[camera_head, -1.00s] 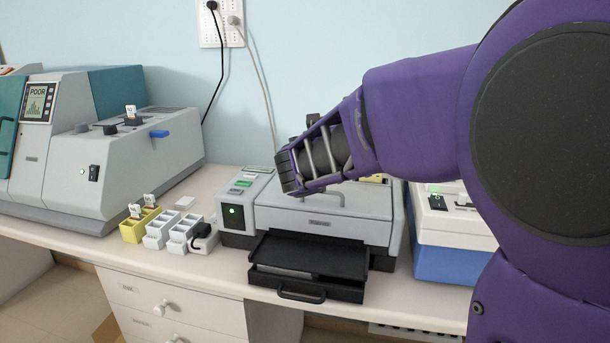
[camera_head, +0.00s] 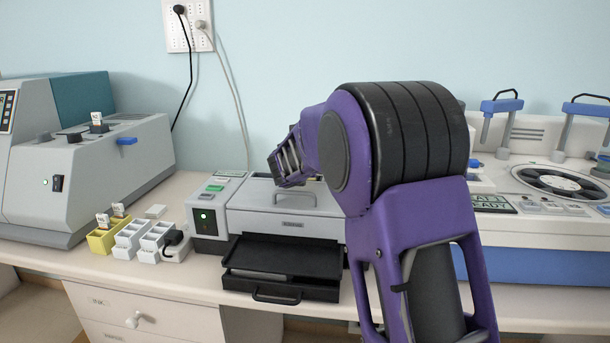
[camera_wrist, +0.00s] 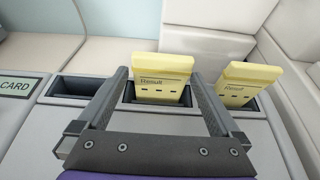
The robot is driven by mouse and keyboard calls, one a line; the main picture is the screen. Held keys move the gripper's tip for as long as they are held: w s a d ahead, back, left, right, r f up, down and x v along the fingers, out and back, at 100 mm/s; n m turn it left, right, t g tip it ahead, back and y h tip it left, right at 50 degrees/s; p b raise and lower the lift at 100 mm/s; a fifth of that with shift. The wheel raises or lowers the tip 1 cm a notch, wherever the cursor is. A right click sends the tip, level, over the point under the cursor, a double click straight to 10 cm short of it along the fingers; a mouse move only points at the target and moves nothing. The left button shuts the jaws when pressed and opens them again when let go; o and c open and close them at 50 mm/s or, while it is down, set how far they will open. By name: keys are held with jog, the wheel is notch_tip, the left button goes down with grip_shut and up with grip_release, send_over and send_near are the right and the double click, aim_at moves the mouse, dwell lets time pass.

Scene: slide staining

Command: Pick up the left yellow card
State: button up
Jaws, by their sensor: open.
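In the wrist view, the left yellow card (camera_wrist: 162,66) stands upright in a dark slot of a light grey housing, with "Result" printed on its face. My gripper (camera_wrist: 159,74) is open, with one dark finger on each side of this card. I see a gap at the left finger; whether the right finger touches the card I cannot tell. A second yellow card (camera_wrist: 248,74) stands in another slot to the right, outside the fingers.
An empty dark slot (camera_wrist: 84,87) lies left of the left card, beside a "CARD" label (camera_wrist: 16,86). In the head view, a grey machine (camera_head: 290,222) with an open black tray (camera_head: 283,255) stands beside my arm.

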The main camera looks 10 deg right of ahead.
jog(key=shift+w+d+f, duration=0.15)
jog(key=shift+w, duration=0.25)
jog(key=c, duration=1.3)
